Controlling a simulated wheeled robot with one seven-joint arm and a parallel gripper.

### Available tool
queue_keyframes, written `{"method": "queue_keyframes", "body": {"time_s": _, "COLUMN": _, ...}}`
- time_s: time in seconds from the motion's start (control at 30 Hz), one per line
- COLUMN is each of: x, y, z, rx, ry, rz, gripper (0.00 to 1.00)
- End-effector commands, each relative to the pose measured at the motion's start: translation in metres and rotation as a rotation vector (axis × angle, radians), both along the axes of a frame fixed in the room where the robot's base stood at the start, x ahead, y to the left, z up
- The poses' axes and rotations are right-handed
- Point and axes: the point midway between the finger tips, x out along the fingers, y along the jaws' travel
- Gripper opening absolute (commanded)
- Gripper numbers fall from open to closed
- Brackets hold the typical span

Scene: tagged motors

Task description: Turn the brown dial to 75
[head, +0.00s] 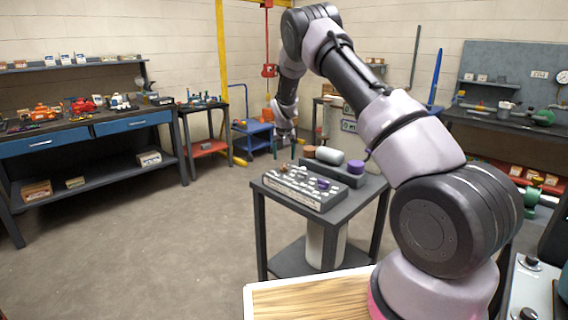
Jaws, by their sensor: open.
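A grey panel (302,189) with several small pale parts lies on a small dark table in the middle of the head view. A small brown knob (285,168), which looks like the brown dial, sits near its far left corner. Its marks and setting are too small to read. A purple knob (322,183) stands further right on the panel. My gripper (287,140) hangs above the brown knob with its fingers pointing down. It is open and looks empty and apart from the knob, though the exact gap is hard to tell.
Behind the panel, a dark stand holds a brown cylinder (309,153), a white cylinder (329,155) and a purple cylinder (356,167) close to my gripper's right. A blue-drawered workbench (95,130) stands at left. The floor (170,230) between is clear.

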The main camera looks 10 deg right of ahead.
Motion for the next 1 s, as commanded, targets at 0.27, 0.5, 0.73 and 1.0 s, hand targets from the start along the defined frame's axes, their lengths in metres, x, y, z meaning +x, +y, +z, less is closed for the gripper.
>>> {"method": "queue_keyframes", "body": {"time_s": 0.27, "x": -0.016, "y": 0.003, "z": 0.039, "rx": 0.000, "ry": 0.000, "rz": 0.000, "gripper": 0.75}}
{"method": "queue_keyframes", "body": {"time_s": 0.5, "x": -0.019, "y": 0.003, "z": 0.045, "rx": 0.000, "ry": 0.000, "rz": 0.000, "gripper": 0.75}}
{"method": "queue_keyframes", "body": {"time_s": 0.73, "x": -0.020, "y": 0.002, "z": 0.049, "rx": 0.003, "ry": -0.002, "rz": -0.003, "gripper": 0.75}}
{"method": "queue_keyframes", "body": {"time_s": 1.0, "x": -0.061, "y": -0.019, "z": 0.142, "rx": 0.089, "ry": -0.026, "rz": -0.057, "gripper": 0.75}}
